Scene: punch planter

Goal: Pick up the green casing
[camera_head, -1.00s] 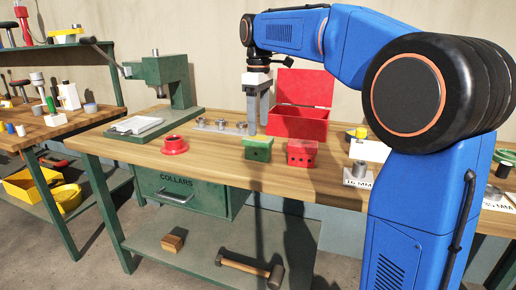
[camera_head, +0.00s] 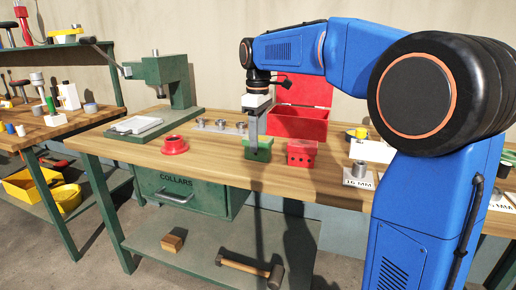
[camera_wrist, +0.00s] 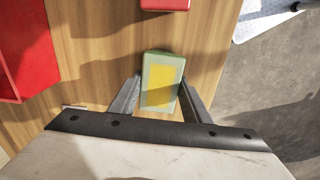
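The green casing (camera_head: 258,152) is a small block on the wooden bench, left of the red casing (camera_head: 301,154). In the wrist view the green casing (camera_wrist: 150,82) shows a yellow patch on its top and lies between my two fingers. My gripper (camera_head: 252,140) points down over it, with the fingertips at about its height. In the wrist view my gripper (camera_wrist: 160,95) is open, one finger on each side of the casing, with a small gap visible at least on the left. Whether the right finger touches is unclear.
An open red box (camera_head: 298,122) stands just behind the casings. A red ring (camera_head: 174,146) and a strip of metal collars (camera_head: 220,126) lie to the left. A green press (camera_head: 172,85) stands at the bench's back left. The bench front edge is close.

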